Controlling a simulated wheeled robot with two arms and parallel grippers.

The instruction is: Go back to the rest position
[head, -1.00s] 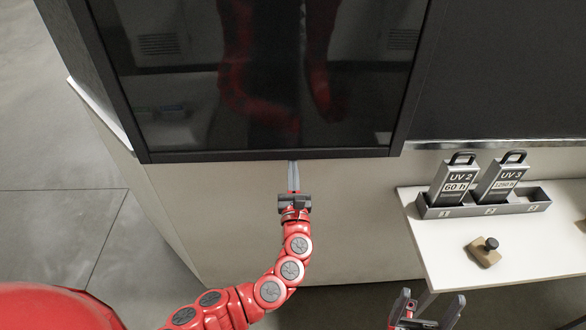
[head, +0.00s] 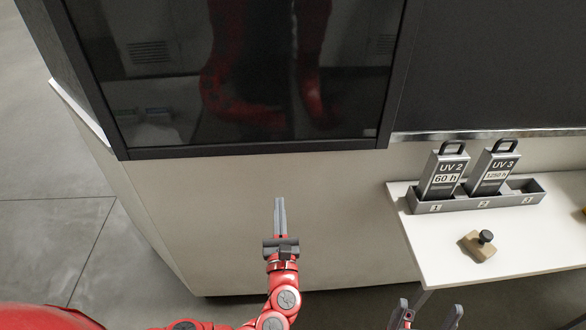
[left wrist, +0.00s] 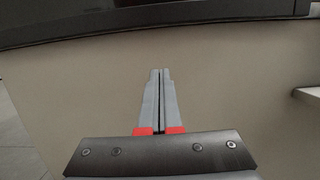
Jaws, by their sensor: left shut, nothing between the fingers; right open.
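My left gripper (head: 280,217) is shut and empty, its fingers pointing up the picture in front of the beige machine front, below the dark glass door. In the left wrist view its fingers (left wrist: 158,100) lie side by side with nothing between them. My right gripper (head: 428,316) is open and empty at the bottom edge of the head view, in front of the white shelf. Only its fingertips and a little of its body show.
A dark glass door (head: 240,75) with a black frame is closed above my left gripper.

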